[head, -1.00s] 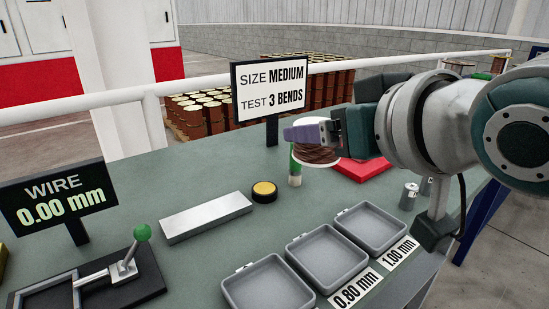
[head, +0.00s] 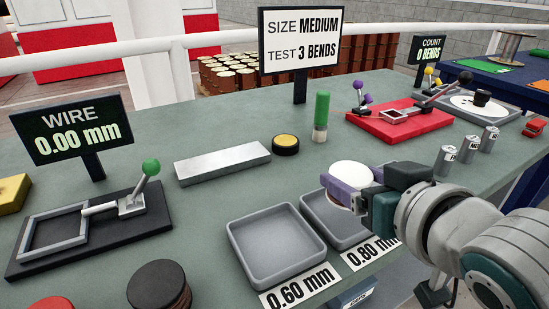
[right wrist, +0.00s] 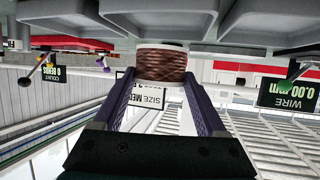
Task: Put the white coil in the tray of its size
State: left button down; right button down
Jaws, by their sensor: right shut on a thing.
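The white coil (head: 351,173) has a white top and brown wire. My right gripper (head: 350,190) is shut on it, and the right wrist view also shows the coil (right wrist: 161,66) between the two fingers. In the head view it is over the tray marked 0.80 mm (head: 323,214); its height above the tray is hard to tell. That tray is partly hidden by the coil and gripper. The empty tray marked 0.60 mm (head: 235,246) is to its left. The 1.00 mm tray is hidden behind my right arm. My left gripper is not in view.
A sign (head: 301,40) reads SIZE MEDIUM, TEST 3 BENDS. The wire gauge display (head: 72,130) reads 0.00 mm. A lever device (head: 120,208), a metal block (head: 222,163), a black-topped coil (head: 156,284) and several metal cylinders (head: 468,150) stand around the trays.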

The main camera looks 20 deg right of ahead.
jog(key=shift+f+b, duration=0.55)
jog(key=shift+f, duration=1.25)
jog(key=shift+f, duration=0.1)
grip_release()
jog(key=shift+f, duration=0.1)
jog(key=shift+s+r, duration=0.25)
jog(key=shift+r, duration=0.1)
jog(key=p+v, duration=0.2)
jog(key=v, duration=0.9)
jog(key=s+a+f+n+g+y, duration=0.2)
jog(key=s+a+f+n+g, duration=0.2)
jog(key=s+g, duration=0.5)
jog(key=shift+f+g+y, duration=0.3)
jog(key=shift+g, duration=0.1)
